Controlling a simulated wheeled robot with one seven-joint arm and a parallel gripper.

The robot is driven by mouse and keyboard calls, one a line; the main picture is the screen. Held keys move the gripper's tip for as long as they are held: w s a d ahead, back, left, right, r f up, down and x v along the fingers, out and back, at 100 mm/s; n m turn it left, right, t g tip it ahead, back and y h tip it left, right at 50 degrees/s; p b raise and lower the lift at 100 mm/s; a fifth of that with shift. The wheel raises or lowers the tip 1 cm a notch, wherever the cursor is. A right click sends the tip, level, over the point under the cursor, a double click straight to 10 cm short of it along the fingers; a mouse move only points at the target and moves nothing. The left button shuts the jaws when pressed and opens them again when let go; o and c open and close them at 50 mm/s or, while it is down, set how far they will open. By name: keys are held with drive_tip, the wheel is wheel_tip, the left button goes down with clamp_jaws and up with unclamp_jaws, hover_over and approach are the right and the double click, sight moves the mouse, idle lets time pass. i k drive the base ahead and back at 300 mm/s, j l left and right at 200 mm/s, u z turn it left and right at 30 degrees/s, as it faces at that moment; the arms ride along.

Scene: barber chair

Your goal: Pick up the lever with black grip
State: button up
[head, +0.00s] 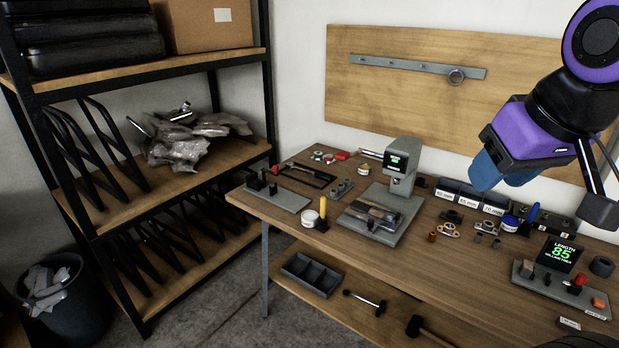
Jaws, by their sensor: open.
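A metal rod with dark ends (365,302) lies on the low shelf under the workbench; it may be the lever with black grip, but it is too small to be sure. Chrome bars in clear plastic (182,112) lie on the middle shelf of the rack at left; no black grip can be made out on them. My gripper (487,172), with a purple body and blue fingers, is open and hangs above the right part of the bench, up and right of the rod and apart from it. Nothing shows between its fingers.
The workbench (290,222) carries a grey press (403,165), a length display (563,254) and many small parts. A grey divided tray (311,275) and a black mallet (428,332) are on the low shelf. A bin (70,305) stands at left. Bare floor lies between rack and bench.

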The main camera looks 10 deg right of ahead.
sight(289, 166)
drive_tip(key=i+j+z, duration=0.15)
drive_tip(key=i+j, duration=0.2)
drive_tip(key=i+j+z, duration=0.1)
drive_tip(key=i+j, duration=0.2)
drive_tip(key=j, duration=0.2)
drive_tip(key=i+j+z, duration=0.15)
drive_tip(key=j, duration=0.35)
drive_tip(key=i+j+z, duration=0.1)
drive_tip(key=i+j, duration=0.25)
drive_tip(key=j, duration=0.15)
drive_tip(key=i+j+z, duration=0.15)
drive_tip(key=j, duration=0.35)
drive_tip(key=i+j+z, duration=0.1)
drive_tip(key=i+j, duration=0.25)
drive_tip(key=j, duration=0.2)
drive_tip(key=i+j+z, duration=0.15)
drive_tip(key=j, duration=0.45)
drive_tip(key=i+j+z, duration=0.15)
drive_tip(key=j, duration=0.4)
